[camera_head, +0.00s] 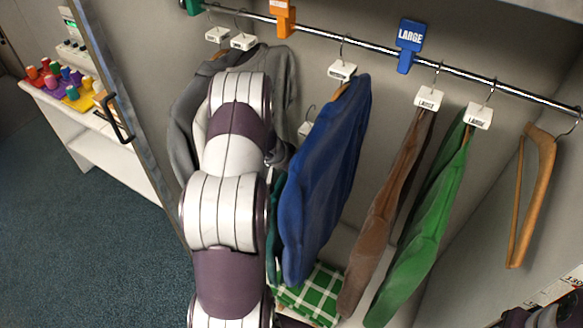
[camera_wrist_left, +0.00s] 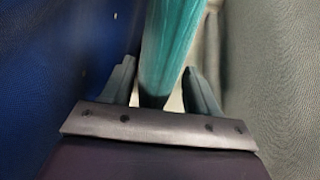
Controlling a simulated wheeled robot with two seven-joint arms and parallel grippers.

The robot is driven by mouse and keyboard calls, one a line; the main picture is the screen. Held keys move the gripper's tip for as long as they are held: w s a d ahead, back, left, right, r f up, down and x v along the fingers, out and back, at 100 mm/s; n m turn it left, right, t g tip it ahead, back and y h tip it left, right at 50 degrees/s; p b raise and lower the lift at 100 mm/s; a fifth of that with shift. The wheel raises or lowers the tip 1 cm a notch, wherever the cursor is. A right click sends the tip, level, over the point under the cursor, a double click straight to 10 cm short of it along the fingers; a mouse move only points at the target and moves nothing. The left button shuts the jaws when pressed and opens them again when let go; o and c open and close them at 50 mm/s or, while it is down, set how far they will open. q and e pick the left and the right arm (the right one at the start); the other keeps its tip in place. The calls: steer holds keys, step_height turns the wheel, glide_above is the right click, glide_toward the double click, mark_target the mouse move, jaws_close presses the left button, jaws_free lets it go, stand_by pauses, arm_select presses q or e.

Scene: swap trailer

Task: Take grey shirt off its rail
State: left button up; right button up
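Grey shirts (camera_head: 286,85) hang at the left end of the rail (camera_head: 370,52), partly hidden behind my left arm. Two white size tags hang above them. My left gripper is mostly hidden behind its own arm in the head view, between the grey and blue garments. In the left wrist view my left gripper (camera_wrist_left: 160,70) has its fingers apart, with a teal garment edge (camera_wrist_left: 168,45) between them. Grey cloth (camera_wrist_left: 270,70) is to the right of the fingers and blue cloth (camera_wrist_left: 45,70) to the left. Whether the fingers touch the teal cloth is unclear. My right gripper is out of view.
A blue shirt (camera_head: 325,175), a brown one (camera_head: 385,220) and a green one (camera_head: 425,225) hang further right. An empty wooden hanger (camera_head: 530,195) is at the right end. Green checked cloth (camera_head: 315,292) lies below. A shelf with coloured spools (camera_head: 62,82) stands far left.

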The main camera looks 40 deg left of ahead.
arm_select(q)
steer(key=shift+s, duration=0.1)
steer(key=v, duration=1.2)
steer(key=shift+r, duration=0.2)
